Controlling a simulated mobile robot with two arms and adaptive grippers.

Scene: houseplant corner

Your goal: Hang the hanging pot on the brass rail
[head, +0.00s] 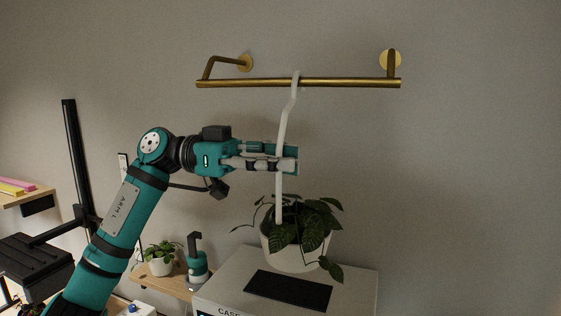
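The brass rail (340,83) is fixed to the wall by two round mounts at the top. The hanging pot (283,255) is white with a dark green leafy plant, and a white hanger stem (283,125) rises from it. The hook at the stem's top is at the rail, left of its middle; I cannot tell whether the rail bears the weight. My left gripper (285,159) is around the stem below the rail, with its fingers on either side and apparently closed on it. The pot hangs upright in front of or above a white case. My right gripper is not in view.
The white case (355,285) with a dark panel (288,290) on top is below the pot. A shelf with pink and yellow items (17,187) is at far left. The wall right of the rail is clear.

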